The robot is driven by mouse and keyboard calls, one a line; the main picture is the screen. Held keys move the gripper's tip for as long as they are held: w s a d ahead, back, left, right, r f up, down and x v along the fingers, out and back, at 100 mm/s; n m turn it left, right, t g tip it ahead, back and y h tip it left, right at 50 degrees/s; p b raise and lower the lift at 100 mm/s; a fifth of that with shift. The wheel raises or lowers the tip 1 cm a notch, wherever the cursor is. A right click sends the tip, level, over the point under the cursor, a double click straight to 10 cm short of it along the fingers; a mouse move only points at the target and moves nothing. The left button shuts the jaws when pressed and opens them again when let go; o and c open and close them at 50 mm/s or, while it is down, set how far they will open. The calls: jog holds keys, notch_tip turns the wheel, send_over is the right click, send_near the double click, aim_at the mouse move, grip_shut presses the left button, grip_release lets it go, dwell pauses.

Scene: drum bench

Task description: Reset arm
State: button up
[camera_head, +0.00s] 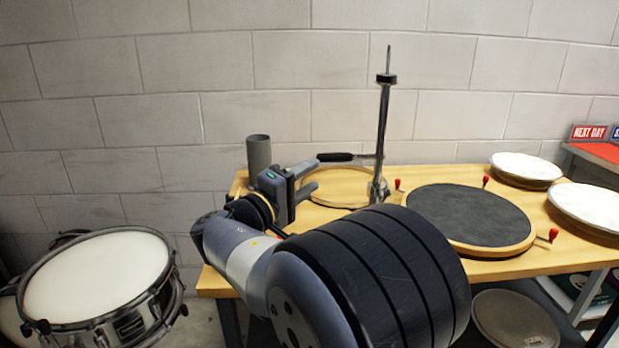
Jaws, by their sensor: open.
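My gripper (312,177) is open at the left part of the wooden bench (480,268), its two grey fingers pointing right with a gap between them. Nothing shows between the fingers. My arm reaches up from the bottom of the picture and hides the bench's front middle. Just beyond the upper finger is a black handle-like bar (338,157), in line with a thin rod toward an upright metal stand (383,120). I cannot tell whether the finger touches the bar.
A round wooden hoop (340,187) lies behind my gripper, and a grey tube (259,153) stands at back left. A dark round pad (470,215) with red knobs and white drumheads (526,167) are at right. A snare drum (98,278) stands at left, off the bench.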

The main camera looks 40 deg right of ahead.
aim_at(340, 154)
jog(key=shift+d, duration=0.1)
jog(key=x, duration=1)
jog(key=shift+d+r+p, duration=0.1)
jog(key=shift+r+p, duration=0.1)
jog(key=shift+p, duration=0.2)
jog(key=shift+w+d+r, duration=0.15)
jog(key=shift+d, duration=0.15)
jog(key=shift+a+r+p, duration=0.15)
jog(key=shift+p, duration=0.2)
